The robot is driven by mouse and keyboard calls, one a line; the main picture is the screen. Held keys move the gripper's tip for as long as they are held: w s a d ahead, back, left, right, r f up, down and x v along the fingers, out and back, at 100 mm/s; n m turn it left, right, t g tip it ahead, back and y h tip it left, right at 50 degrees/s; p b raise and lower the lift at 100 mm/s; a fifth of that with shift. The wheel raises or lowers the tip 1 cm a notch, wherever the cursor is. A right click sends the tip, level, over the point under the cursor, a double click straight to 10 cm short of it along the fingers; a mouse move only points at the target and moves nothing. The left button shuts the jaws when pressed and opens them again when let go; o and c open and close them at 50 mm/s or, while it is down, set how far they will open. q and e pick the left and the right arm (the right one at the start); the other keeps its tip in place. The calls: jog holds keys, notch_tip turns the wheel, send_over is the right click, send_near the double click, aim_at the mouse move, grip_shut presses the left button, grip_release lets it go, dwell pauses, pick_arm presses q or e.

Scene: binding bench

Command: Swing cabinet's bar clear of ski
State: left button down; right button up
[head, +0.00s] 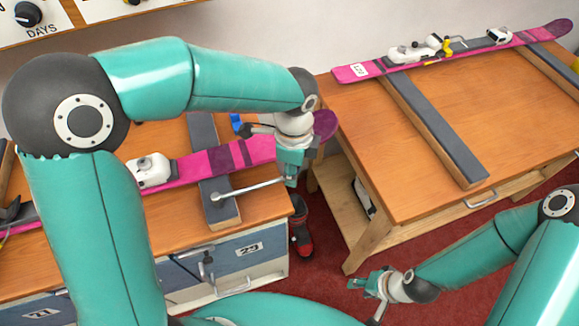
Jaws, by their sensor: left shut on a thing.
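A pink ski (192,168) with a white binding (150,170) lies across the left bench, on a dark padded rest (205,135). A thin silver bar (245,189) runs from a round pivot on the front of that rest to my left gripper (289,177). The bar lies in front of the ski, towards the bench's front edge. The cabinet (225,252) with number plates 29 and 21 is below the bench top. My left gripper is shut on the bar's free end, near the ski's tip. My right gripper (362,288) is low over the red floor, away from the ski; its fingers are unclear.
A second pink ski (455,52) lies at the back of the right wooden bench (420,190), whose middle is mostly clear. A dark red boot (301,228) is in the gap between the benches. A panel with dials (28,14) is at the upper left.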

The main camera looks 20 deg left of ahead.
pick_arm(q)
jog(key=c, duration=1.1)
grip_release()
jog(key=shift+d+r, duration=0.1)
jog(key=shift+r, duration=0.25)
jog(key=shift+s, duration=0.1)
jog(key=shift+f, duration=0.15)
notch_tip(320, 180, up, 12)
jog(key=shift+f, duration=0.1)
